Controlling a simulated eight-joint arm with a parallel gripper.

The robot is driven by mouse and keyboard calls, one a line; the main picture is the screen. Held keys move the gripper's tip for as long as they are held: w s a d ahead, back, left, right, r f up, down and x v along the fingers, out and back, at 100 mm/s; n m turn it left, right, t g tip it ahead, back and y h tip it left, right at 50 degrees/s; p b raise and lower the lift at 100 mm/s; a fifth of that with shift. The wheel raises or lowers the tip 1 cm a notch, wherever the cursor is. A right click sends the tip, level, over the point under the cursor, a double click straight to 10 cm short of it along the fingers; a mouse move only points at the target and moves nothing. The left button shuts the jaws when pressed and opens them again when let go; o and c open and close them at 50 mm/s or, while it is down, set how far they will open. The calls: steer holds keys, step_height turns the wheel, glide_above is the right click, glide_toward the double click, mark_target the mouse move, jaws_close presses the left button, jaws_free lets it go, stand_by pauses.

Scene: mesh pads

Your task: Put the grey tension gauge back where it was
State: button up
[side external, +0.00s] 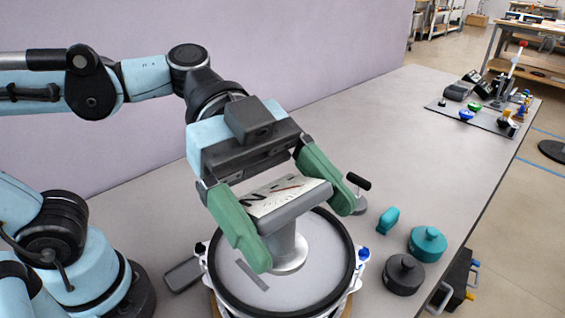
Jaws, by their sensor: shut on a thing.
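The grey tension gauge (291,208) has a wide head with a pale marked face on top, and a round stem and base below. My gripper (302,233) has green fingers, one on each side of the gauge head, and is shut on it. The gauge is upright, with its base over the round mesh pad (310,285), which has a black rim. I cannot tell whether the base touches the mesh. The fingers hide the ends of the gauge head.
A black-handled tool (357,183), a small teal piece (387,221), a teal round weight (428,242) and a dark grey one (404,274) stand right of the pad. A flat grey piece (183,274) lies left. The table's far middle is clear; a cluttered mat (470,123) lies beyond.

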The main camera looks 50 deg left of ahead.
steer(key=w+a+n+t, duration=0.2)
steer(key=w, duration=1)
steer(key=w+a+f+n+t, duration=0.1)
steer(key=w+a+f+t, duration=0.15)
steer(key=w+a, duration=0.5)
steer(key=w+a+f+n+t, duration=0.1)
steer(key=w+a+f, duration=0.3)
steer(key=w, duration=0.6)
steer(key=w+a+f+n, duration=0.1)
steer(key=w+a+f, duration=0.4)
steer(key=a+f, duration=0.2)
steer(key=shift+t+y, duration=0.25)
steer(key=shift+y, duration=0.15)
steer(key=f, duration=0.9)
steer(key=shift+w+d+f, duration=0.1)
steer(key=shift+w+f, duration=0.1)
steer(key=shift+f, duration=0.1)
steer(key=o, duration=1.4)
steer(key=shift+f, duration=0.1)
steer(key=shift+c, duration=0.2)
